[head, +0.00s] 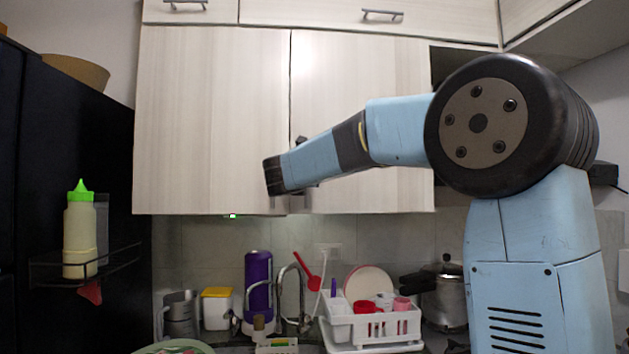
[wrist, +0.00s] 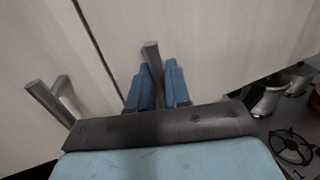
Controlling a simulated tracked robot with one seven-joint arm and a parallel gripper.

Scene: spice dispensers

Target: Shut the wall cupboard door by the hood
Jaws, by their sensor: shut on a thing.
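The wall cupboard's right door (head: 360,80) is pale wood. In the head view it looks about flush with the left door (head: 212,120), with a thin dark seam between them; I cannot tell whether it stands slightly ajar. My gripper (head: 287,202) is at the lower part of the doors, near this seam. In the wrist view, my gripper's blue fingers (wrist: 158,88) are closed around the upright metal handle (wrist: 151,52) of the right door (wrist: 215,40). The left door's handle (wrist: 48,102) stands free at the left. My arm hides part of the right door in the head view.
A dark recess (head: 442,66) lies right of the right door. Below are a dish rack (head: 368,328), a purple bottle (head: 258,285) and a pressure cooker (head: 443,295). The wrist view shows a stove burner (wrist: 291,146) at lower right. A black fridge (head: 60,150) stands left.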

